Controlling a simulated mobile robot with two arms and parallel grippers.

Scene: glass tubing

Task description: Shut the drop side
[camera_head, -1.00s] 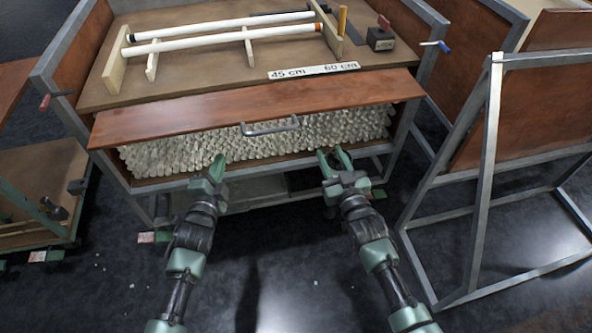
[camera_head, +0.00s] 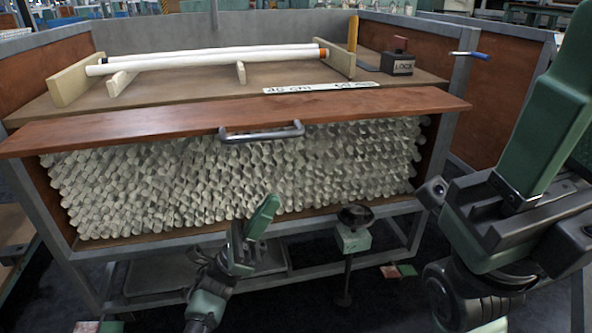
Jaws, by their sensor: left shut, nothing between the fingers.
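The drop side is a red-brown panel (camera_head: 365,104) with a grey bar handle (camera_head: 262,134). It juts out toward me from the top front edge of the cart, and the front below it is open. Stacked pale glass tubes (camera_head: 235,183) fill that opening. My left gripper (camera_head: 268,205) is shut and empty in front of the lower tubes, below the handle and apart from it. My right gripper (camera_head: 565,60) is large and close to the camera at the right edge. Part of it runs out of view, so its opening cannot be judged.
On the cart top lie two white tubes (camera_head: 205,60) on wooden rests, a length label (camera_head: 320,88) and a block marked LOCK (camera_head: 397,64). A blue-handled lever (camera_head: 467,54) sticks out at the right. A green-and-black stand (camera_head: 352,238) is below the front.

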